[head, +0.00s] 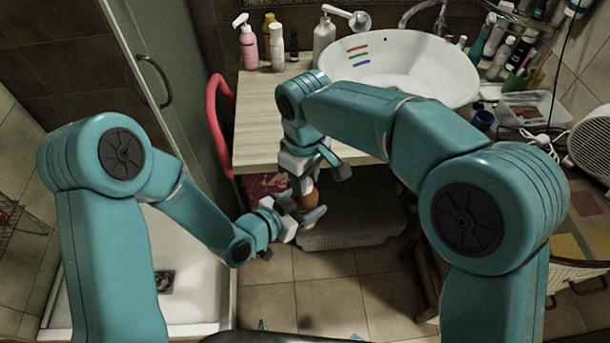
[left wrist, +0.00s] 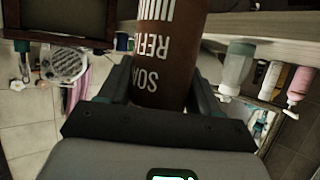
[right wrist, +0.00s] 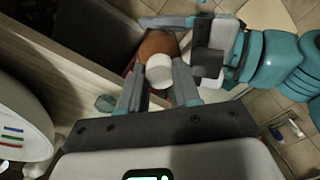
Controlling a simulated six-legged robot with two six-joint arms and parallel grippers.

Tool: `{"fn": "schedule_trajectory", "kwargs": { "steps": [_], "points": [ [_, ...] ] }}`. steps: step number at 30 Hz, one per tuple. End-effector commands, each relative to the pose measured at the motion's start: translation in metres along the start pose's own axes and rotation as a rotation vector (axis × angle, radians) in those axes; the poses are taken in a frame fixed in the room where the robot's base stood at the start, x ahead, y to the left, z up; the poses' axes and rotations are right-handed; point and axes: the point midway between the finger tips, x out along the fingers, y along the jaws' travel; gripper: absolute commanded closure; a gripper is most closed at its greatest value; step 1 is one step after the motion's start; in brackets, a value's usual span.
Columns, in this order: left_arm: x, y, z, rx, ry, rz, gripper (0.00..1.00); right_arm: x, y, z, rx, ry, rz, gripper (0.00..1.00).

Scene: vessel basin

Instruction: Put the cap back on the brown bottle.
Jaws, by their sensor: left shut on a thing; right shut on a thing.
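The brown bottle (head: 309,201) is held below the front edge of the counter, with my left gripper (head: 300,214) shut on its body. The left wrist view shows the bottle (left wrist: 167,50), with white lettering, between the fingers. My right gripper (head: 306,178) is above the bottle, pointing down. In the right wrist view, it is shut on the white cap (right wrist: 159,71). The cap overlaps the upper end of the bottle (right wrist: 158,44) in that view. I cannot tell whether cap and bottle touch. The bottle's neck is hidden behind the cap and fingers.
The wooden counter (head: 262,110) is close behind the grippers. A white basin (head: 420,62), a pink bottle (head: 248,48) and a white dispenser (head: 323,40) stand on it. A red curved object (head: 214,120) hangs at the counter's left.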

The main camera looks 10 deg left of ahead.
Motion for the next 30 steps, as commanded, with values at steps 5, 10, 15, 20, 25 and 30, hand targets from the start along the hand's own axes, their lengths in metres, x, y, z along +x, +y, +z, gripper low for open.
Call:
{"fn": "schedule_trajectory", "kwargs": {
  "steps": [5, 10, 15, 20, 25, 30],
  "points": [
    [-0.0002, 0.0, -0.0001, 0.0, 0.0, 0.0, 1.0, 0.0, 0.0004, 0.0003, 0.48, 0.001, 0.002, 1.0],
    [-0.0002, -0.0001, -0.0001, -0.001, 0.0, 0.0, 1.0, 0.0003, 0.0002, 0.0004, 0.943, 0.002, 0.002, 1.0],
    [-0.0002, -0.0002, -0.0001, -0.001, 0.0, -0.001, 1.0, 0.0006, 0.0, 0.0004, 1.339, 0.002, 0.002, 1.0],
    [-0.0002, -0.0004, -0.0001, -0.001, 0.0, -0.001, 1.0, 0.0007, -0.0001, 0.0004, 1.436, 0.002, 0.003, 1.0],
    [-0.0002, -0.0005, -0.0001, -0.001, 0.0, -0.001, 1.0, 0.0008, -0.0002, 0.0004, 1.434, 0.001, 0.003, 0.43],
    [-0.0001, -0.0003, -0.0002, -0.001, 0.001, -0.001, 1.0, 0.0008, -0.0003, 0.0003, 1.433, 0.001, 0.002, 0.43]
  ]
}}
